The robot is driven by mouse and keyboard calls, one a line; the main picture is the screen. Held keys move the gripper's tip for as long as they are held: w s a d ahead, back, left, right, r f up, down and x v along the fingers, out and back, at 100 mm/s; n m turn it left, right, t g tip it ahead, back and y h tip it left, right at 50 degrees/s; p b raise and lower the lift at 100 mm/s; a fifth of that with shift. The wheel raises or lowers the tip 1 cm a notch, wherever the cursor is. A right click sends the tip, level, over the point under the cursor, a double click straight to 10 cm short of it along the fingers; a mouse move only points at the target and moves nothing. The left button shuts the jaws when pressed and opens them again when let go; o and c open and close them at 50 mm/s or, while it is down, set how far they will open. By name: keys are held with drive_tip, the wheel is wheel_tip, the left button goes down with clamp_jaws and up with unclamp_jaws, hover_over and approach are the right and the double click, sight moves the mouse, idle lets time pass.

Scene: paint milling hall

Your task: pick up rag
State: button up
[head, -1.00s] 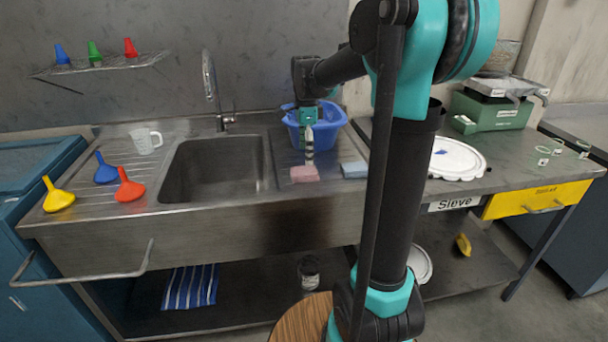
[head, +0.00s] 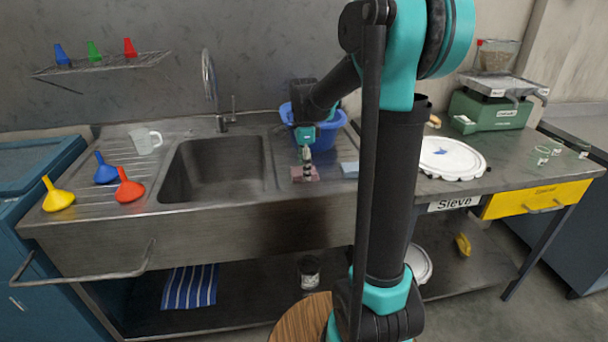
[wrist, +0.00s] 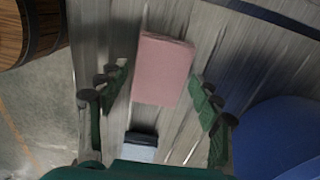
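A pink rectangular piece (head: 311,175), a folded rag or a sponge, lies on the steel drainboard right of the sink basin. It also shows in the wrist view (wrist: 163,69). My gripper (head: 306,172) is above it, pointing down. In the wrist view its two green fingers (wrist: 159,80) are spread wide, one on each side of the pink piece, with gaps and nothing between them held. A blue-and-white striped cloth (head: 190,287), also rag-like, hangs or lies on the shelf under the sink. I cannot tell the exact height of the fingertips.
A light blue piece (head: 349,170) lies just right of the pink one. A blue tub (head: 325,135) stands close behind my gripper. The sink basin (head: 215,165) is to the left, with several funnels beyond. A white round lid (head: 450,160) is at the right.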

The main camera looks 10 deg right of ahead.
drive_tip(key=c, duration=0.6)
drive_tip(key=shift+c, duration=0.2)
wheel_tip(320, 180, up, 20)
